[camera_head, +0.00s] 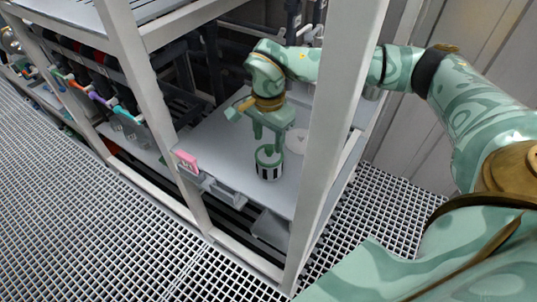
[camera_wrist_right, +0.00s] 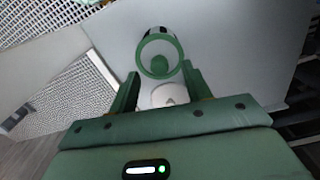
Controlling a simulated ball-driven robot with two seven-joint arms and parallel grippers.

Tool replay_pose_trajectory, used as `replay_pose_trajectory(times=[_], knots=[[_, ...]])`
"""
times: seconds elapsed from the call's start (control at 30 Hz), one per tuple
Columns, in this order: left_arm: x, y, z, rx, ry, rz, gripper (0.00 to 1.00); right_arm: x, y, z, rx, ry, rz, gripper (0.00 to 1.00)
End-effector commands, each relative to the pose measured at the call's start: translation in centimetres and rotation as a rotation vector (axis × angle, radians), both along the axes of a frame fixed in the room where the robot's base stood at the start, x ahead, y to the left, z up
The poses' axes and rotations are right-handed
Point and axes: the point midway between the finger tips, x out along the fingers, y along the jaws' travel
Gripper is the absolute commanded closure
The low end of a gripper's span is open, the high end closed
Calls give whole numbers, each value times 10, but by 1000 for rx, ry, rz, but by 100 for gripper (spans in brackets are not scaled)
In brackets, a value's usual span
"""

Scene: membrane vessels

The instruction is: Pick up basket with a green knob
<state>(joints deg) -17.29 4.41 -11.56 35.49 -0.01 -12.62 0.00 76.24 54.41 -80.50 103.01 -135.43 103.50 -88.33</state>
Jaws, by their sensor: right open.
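The basket with a green knob (camera_head: 268,170) is a small cylinder with a green rim and dark and white stripes on its side. It stands on the grey shelf inside the white frame. In the right wrist view the basket (camera_wrist_right: 160,54) shows its green ring and green knob from above, just beyond the fingertips. My right gripper (camera_head: 265,140) points down just above the basket, open, with its fingers apart. My left gripper is not in view.
White frame posts (camera_head: 335,100) stand close to my right arm. A pink tag (camera_head: 187,161) sits at the shelf's front edge. Coloured valve handles (camera_head: 100,97) are at the left.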

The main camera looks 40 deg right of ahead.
Motion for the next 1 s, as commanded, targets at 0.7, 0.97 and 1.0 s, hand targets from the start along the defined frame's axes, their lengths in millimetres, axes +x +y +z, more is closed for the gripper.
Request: replay_pose_trajectory(times=[0.7,0.97,1.0], knots=[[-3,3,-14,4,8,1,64,-1,-2,-39,0,0,0,100],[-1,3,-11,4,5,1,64,0,-2,-31,0,-2,0,100],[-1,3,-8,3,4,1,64,0,-2,-24,0,-3,0,100]])
